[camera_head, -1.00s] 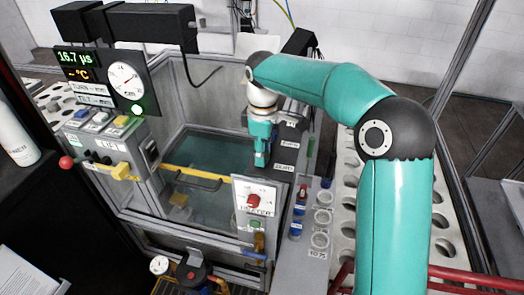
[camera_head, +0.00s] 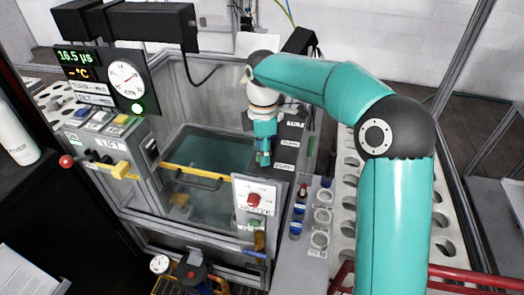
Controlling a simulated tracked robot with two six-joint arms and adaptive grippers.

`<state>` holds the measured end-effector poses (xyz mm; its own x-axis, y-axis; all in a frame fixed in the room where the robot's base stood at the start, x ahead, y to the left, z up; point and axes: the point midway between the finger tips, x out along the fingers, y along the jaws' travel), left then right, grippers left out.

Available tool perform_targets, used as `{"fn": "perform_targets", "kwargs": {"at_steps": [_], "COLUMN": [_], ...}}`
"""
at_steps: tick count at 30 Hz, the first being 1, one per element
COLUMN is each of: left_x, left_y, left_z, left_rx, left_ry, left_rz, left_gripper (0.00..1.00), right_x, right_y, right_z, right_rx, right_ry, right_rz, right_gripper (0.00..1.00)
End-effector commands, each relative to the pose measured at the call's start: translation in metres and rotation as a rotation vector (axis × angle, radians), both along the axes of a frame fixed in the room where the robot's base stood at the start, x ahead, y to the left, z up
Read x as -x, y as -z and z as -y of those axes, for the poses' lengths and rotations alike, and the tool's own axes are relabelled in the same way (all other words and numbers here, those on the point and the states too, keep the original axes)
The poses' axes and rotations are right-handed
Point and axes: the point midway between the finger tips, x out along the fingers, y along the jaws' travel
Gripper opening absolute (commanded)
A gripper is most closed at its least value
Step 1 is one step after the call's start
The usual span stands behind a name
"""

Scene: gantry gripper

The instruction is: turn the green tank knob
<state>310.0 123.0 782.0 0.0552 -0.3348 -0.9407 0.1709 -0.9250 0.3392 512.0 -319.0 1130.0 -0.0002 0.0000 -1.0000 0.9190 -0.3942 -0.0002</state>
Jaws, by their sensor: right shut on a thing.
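My right gripper (camera_head: 263,157) points down at the right rim of the water tank (camera_head: 212,155), beside a dark box with a white label. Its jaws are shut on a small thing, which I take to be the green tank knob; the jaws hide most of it. The arm comes in from the right and bends over the tank's far side. My left gripper is not in view.
A heater panel (camera_head: 254,203) with a red knob stands at the tank's near right corner. A lift control box (camera_head: 108,145), a round gauge (camera_head: 126,80) and a readout (camera_head: 76,57) are at the left. Vials and rings line the right ledge (camera_head: 300,250).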

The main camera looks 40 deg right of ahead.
Motion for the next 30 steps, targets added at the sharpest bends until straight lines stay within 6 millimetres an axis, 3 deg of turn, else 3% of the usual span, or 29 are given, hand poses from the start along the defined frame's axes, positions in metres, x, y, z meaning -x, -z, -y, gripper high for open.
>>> {"fn": "perform_targets", "kwargs": {"at_steps": [7,8,12,23,30], "left_x": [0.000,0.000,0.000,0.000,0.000], "left_y": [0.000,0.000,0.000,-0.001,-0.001], "left_z": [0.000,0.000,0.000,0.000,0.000], "left_rx": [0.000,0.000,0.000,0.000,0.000], "left_ry": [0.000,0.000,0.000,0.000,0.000], "left_rz": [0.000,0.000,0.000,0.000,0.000], "left_gripper": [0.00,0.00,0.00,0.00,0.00], "right_x": [0.000,0.000,0.000,0.000,-0.001], "right_y": [0.000,0.000,0.000,-0.003,-0.034], "right_z": [0.000,0.000,0.000,0.000,0.000], "right_rx": [-0.001,0.000,0.000,0.000,0.000], "right_ry": [0.001,0.001,0.001,0.001,0.000], "right_rz": [-0.001,-0.001,-0.001,0.001,0.005], "right_gripper": [0.05,0.44,0.64,0.64,0.64]}}
